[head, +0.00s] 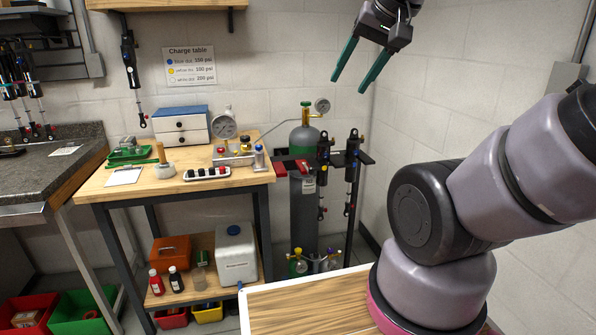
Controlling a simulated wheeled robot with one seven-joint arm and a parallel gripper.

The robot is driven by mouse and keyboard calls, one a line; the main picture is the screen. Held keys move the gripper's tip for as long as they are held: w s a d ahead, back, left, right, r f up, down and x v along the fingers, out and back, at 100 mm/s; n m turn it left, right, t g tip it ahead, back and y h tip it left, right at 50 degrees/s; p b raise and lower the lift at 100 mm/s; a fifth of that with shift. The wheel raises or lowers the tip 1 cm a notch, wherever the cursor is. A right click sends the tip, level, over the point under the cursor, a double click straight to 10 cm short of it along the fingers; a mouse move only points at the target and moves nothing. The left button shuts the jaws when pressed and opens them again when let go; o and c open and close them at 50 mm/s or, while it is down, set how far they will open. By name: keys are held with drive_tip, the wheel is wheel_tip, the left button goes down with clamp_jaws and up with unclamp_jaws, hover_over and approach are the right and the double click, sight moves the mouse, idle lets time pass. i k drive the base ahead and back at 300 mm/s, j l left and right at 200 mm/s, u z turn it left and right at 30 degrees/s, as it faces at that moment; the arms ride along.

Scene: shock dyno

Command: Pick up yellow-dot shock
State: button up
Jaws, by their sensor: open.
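My gripper (349,84) is at the upper middle of the head view, in the air in front of the back wall. Its two green fingers are apart, with nothing between them. Two dark shocks, a left one (323,160) and a right one (352,165), hang upright at a rack beside the gas cylinder, below my gripper. Another shock (130,60) hangs on the wall at upper left, and several more (18,75) hang at the far left edge. The dots are too small for me to tell which shock bears yellow.
A charge table sign (189,66) is on the wall. My arm fills the right side.

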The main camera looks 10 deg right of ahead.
sight(323, 144)
drive_tip(key=i+j, duration=0.1)
drive_tip(key=i, duration=1.15)
drive_tip(key=l+z, duration=0.05)
